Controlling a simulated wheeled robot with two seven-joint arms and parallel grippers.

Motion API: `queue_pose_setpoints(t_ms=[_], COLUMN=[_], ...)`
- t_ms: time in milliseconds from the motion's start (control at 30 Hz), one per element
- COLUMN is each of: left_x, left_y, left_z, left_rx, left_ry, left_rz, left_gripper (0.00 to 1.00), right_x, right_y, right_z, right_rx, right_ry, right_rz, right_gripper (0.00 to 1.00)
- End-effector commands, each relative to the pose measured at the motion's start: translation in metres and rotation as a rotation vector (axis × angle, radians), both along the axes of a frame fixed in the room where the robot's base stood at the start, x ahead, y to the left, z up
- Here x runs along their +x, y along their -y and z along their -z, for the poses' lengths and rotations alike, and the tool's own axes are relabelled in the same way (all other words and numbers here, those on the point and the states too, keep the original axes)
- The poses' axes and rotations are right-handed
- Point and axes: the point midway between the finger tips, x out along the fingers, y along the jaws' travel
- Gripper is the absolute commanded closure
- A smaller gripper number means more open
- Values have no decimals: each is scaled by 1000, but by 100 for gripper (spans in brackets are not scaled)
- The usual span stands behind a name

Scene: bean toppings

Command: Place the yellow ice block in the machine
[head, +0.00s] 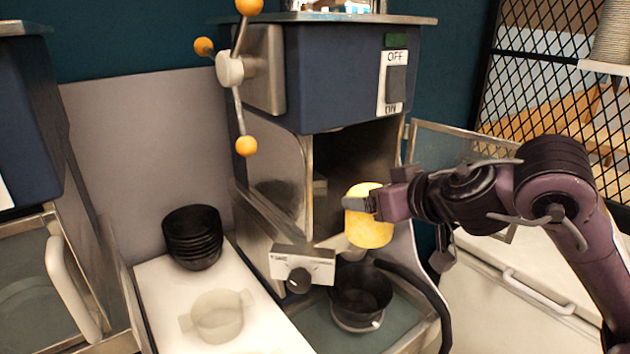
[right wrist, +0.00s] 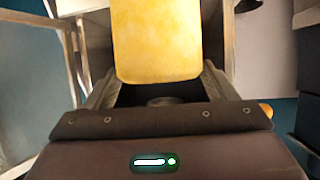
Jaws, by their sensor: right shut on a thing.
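The yellow ice block (head: 369,228) is a short, rounded cylinder. My right gripper (head: 362,203) is shut on it and holds it in front of the machine's open chamber. In the right wrist view the block (right wrist: 157,42) sits between the fingers of the gripper (right wrist: 158,88). The machine (head: 345,80) is dark blue and metal, with an OFF/ON switch panel (head: 395,82) and a crank with orange knobs (head: 230,68). Its glass door (head: 465,145) stands open on the right. My left gripper is in neither view.
A black bowl (head: 360,290) stands below the block on the machine's base. Stacked black bowls (head: 192,237) and a pale two-handled bowl (head: 217,316) are on the white counter (head: 160,290) at left. Another blue machine (head: 28,120) stands at far left. A mesh screen (head: 545,70) is behind my right arm.

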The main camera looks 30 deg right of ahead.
Motion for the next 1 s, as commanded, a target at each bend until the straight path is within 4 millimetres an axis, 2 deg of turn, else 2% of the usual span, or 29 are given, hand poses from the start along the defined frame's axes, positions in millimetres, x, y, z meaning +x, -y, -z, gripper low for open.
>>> queue_pose_setpoints(t_ms=[367, 600, 800, 1000], left_x=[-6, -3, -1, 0], left_y=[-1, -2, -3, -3], left_z=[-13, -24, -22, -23], left_rx=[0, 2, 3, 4], left_ry=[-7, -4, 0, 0], left_rz=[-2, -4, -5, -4], left_gripper=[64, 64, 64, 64], right_x=[38, 79, 119, 141], right_y=[3, 3, 7, 8], right_z=[-6, -6, -2, -2], right_rx=[11, 9, 11, 3], right_ry=[11, 9, 10, 5], right_rz=[2, -2, 1, 0], right_gripper=[61, 61, 61, 61])
